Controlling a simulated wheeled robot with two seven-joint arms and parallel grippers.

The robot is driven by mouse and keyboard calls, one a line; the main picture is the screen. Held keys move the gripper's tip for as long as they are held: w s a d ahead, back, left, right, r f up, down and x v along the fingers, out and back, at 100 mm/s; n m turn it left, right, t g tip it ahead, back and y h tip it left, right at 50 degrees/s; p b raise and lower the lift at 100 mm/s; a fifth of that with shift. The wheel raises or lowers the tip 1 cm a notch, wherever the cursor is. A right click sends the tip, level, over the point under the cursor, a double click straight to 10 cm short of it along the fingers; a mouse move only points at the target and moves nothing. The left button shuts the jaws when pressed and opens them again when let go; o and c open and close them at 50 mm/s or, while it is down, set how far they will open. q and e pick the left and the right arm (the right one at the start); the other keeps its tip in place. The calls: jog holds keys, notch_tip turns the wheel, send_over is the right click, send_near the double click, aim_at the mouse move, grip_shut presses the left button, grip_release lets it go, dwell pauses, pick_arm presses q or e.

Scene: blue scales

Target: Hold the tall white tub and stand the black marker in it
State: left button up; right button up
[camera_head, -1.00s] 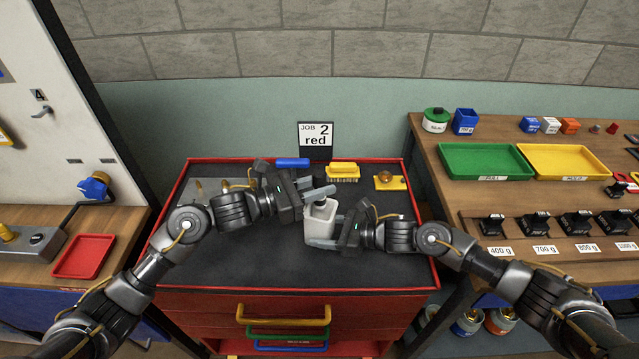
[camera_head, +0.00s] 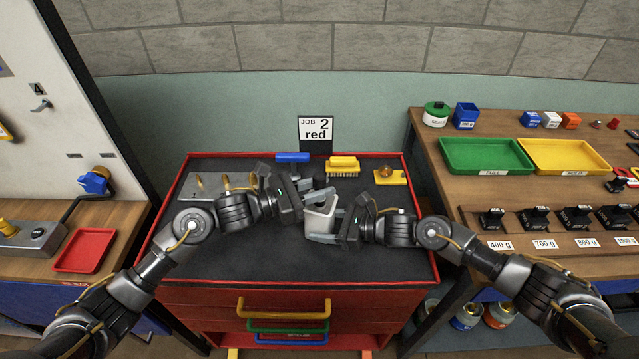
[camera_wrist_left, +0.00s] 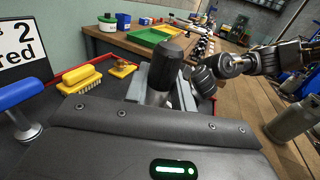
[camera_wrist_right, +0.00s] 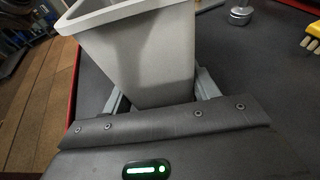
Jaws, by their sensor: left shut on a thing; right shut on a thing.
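The tall white tub (camera_head: 319,221) is over the middle of the dark worktop. My right gripper (camera_head: 322,238) is shut on it from the right; the right wrist view shows the pale tub (camera_wrist_right: 140,50) between the fingers, its rim at the top edge. My left gripper (camera_head: 318,194) is at the tub's top, coming from the left. In the left wrist view it is shut on the black marker (camera_wrist_left: 166,64), dark end up, grey part (camera_wrist_left: 160,98) between the fingers. The marker's lower end is hidden, so I cannot tell whether it is inside the tub.
On the worktop's back edge are a blue-handled tool (camera_head: 292,158), a yellow brush (camera_head: 343,166) and a yellow block with a knob (camera_head: 388,176). A grey plate with pegs (camera_head: 215,186) lies back left. The worktop's front (camera_head: 290,268) is clear. A red rim surrounds it.

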pick_arm(q)
jog(key=shift+f, duration=1.7)
jog(key=o, duration=1)
jog(key=shift+o, duration=0.2)
jog(key=v, duration=1.2)
jog(key=shift+f, duration=0.1)
pick_arm(e)
jog(key=o, duration=0.8)
jog(key=shift+o, duration=0.2)
